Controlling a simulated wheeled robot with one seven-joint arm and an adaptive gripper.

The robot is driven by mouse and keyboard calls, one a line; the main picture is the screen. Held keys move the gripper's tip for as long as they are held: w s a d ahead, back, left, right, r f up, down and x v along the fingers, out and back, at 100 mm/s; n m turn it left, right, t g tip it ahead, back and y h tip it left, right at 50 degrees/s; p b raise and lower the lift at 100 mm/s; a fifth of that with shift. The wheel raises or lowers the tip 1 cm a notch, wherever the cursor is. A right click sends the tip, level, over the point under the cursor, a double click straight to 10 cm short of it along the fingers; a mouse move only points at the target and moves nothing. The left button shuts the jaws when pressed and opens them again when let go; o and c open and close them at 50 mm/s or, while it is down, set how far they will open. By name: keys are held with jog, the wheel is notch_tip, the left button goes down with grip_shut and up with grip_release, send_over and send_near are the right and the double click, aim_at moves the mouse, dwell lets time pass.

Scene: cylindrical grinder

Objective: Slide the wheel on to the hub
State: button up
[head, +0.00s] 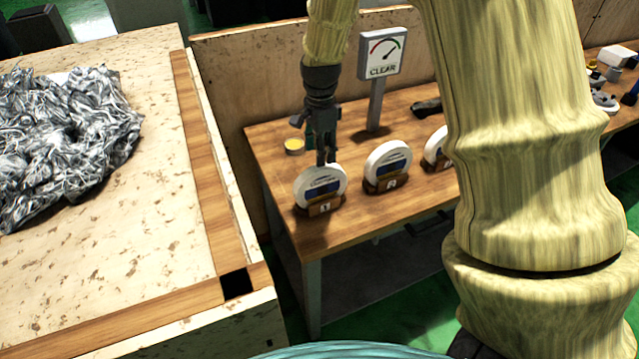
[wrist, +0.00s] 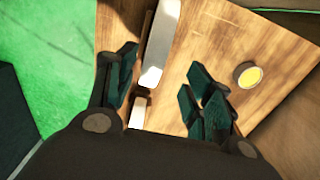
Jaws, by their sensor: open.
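Several white grinding wheels with blue and yellow labels stand upright in small numbered wooden holders on the bench. Wheel 1 (head: 321,186) is nearest the bench's left end, wheel 2 (head: 388,164) stands to its right, and another wheel (head: 436,150) is partly hidden behind my arm. My gripper (head: 326,160) points down at the top rim of wheel 1. In the wrist view my gripper (wrist: 158,90) is open, with a white wheel (wrist: 160,45) edge-on between its fingers, closer to the left one. I cannot tell whether they touch. I cannot make out the hub.
A gauge sign reading CLEAR (head: 382,55) stands on a post behind the wheels. A small yellow-topped tin (head: 294,146) sits left of my gripper. A wooden-edged table (head: 215,215) with a crumpled silvery heap (head: 65,130) is at left. Bare bench lies in front of the wheels.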

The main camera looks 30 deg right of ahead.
aim_at(320, 169)
jog(key=shift+w+f, duration=0.15)
jog(key=shift+f, duration=0.55)
jog(key=shift+s+a+f+p, duration=0.1)
jog(key=shift+s+f+p, duration=0.3)
jog(key=shift+p, duration=0.15)
jog(key=shift+s+f+p, duration=0.1)
jog(key=shift+f+p, duration=0.85)
jog(key=shift+f, duration=1.35)
grip_shut()
jog(key=shift+r, duration=0.1)
